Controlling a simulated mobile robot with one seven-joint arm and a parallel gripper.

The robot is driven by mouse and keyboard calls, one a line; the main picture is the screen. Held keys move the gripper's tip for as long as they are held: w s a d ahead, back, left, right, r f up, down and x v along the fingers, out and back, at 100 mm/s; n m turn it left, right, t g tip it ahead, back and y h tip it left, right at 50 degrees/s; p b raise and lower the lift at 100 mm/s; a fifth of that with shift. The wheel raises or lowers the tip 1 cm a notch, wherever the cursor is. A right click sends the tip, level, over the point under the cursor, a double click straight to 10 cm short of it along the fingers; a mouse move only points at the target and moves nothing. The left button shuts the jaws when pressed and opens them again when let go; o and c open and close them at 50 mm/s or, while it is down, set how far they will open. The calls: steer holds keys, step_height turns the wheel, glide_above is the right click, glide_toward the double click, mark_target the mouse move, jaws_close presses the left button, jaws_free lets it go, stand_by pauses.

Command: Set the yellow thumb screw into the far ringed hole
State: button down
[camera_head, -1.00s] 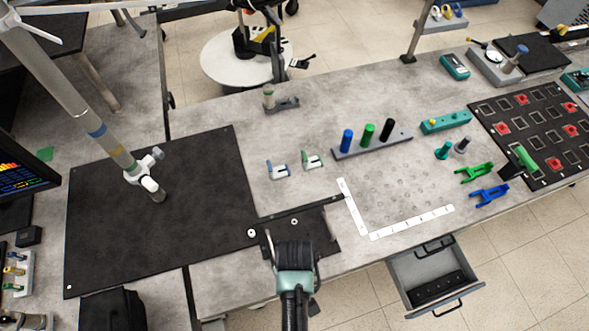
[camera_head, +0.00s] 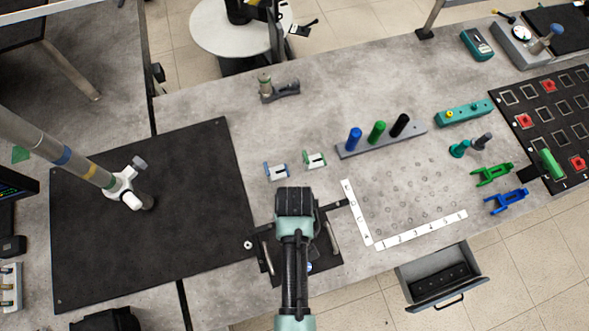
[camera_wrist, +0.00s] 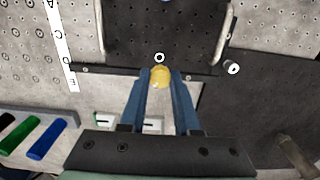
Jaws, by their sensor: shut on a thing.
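The yellow thumb screw (camera_wrist: 161,77) is between the blue fingertips of my gripper (camera_wrist: 160,72) in the wrist view. My gripper is shut on it. A white ringed hole (camera_wrist: 159,57) on the dark plate (camera_wrist: 155,28) shows just beyond the screw, apart from it in the picture. I cannot tell the screw's height above the plate. In the head view my gripper's dark housing (camera_head: 294,203) covers the fingers, the screw and this ring. The dark plate shows there on both sides of my arm (camera_head: 324,262).
A white round piece (camera_wrist: 232,67) stands beside the plate, also in the head view (camera_head: 248,244). Metal handles (camera_head: 333,236) flank the plate. Small blue (camera_head: 276,171) and green (camera_head: 314,160) brackets stand beyond my gripper. A lettered white strip (camera_head: 356,212) lies to the right.

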step_height(320, 180, down, 2)
steer(key=shift+w+f+b, duration=0.1)
steer(key=shift+w+b, duration=0.05)
steer(key=shift+b, duration=0.7)
steer(key=shift+p, duration=0.35)
stand_by(0.6)
steer(key=shift+f+b, duration=0.6)
steer(key=shift+f, duration=0.45)
steer(key=shift+f+b, duration=0.7)
steer(key=shift+f, duration=0.35)
stand_by(0.6)
